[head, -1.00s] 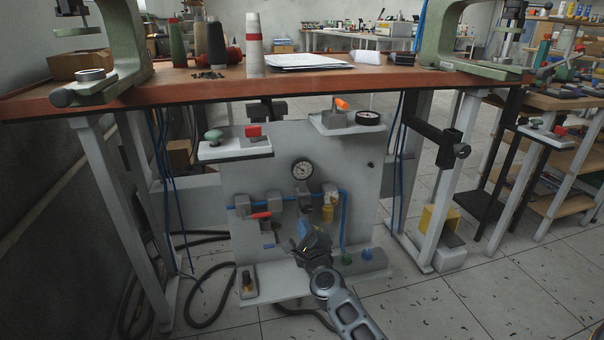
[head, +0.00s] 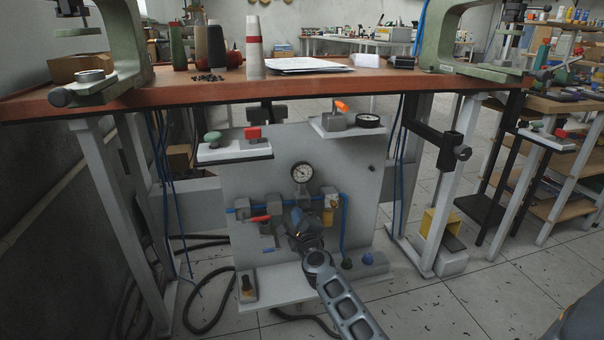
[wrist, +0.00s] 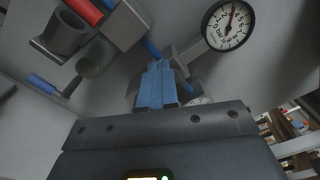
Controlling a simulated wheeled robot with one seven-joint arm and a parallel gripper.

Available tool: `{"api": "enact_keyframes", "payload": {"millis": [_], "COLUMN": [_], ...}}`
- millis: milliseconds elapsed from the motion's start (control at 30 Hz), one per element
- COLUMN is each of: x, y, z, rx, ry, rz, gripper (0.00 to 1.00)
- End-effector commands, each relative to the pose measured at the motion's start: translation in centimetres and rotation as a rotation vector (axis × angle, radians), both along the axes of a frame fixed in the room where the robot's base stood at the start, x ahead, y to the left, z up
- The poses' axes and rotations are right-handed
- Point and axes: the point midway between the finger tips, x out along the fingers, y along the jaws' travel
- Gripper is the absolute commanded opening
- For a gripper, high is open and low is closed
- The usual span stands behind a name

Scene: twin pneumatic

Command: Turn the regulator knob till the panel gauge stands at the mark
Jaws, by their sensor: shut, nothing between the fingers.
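The panel gauge (head: 302,172) is a round white dial on the upright grey panel (head: 355,195). It also shows in the wrist view (wrist: 229,24), where its red needle points near the top of the dial. My gripper (head: 298,217) is in front of the panel, below the gauge. In the wrist view its blue fingers (wrist: 156,88) are together and hold nothing. Grey fittings lie just beyond the fingertips, and I cannot make out the regulator knob, which the gripper may hide. I cannot tell whether the fingers touch anything.
A blue pipe (head: 344,222) and a red lever (head: 260,218) are on the panel. The wooden bench top (head: 330,88) overhangs it. A small shelf (head: 275,277) juts out beneath the gripper. Hoses and blue cables hang at the left. The floor at the right front is mostly clear.

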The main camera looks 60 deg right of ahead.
Motion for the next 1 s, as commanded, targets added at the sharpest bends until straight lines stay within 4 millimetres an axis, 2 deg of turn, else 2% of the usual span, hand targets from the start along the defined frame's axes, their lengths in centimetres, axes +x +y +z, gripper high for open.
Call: {"api": "enact_keyframes", "payload": {"millis": [633, 1000], "x": [-0.33, -0.63], "y": [-0.23, -0.46], "z": [-0.05, 0.64], "rx": [0.000, 0.001], "ry": [0.001, 0.001], "rz": [-0.003, -0.006], "gripper": [0.00, 0.00]}}
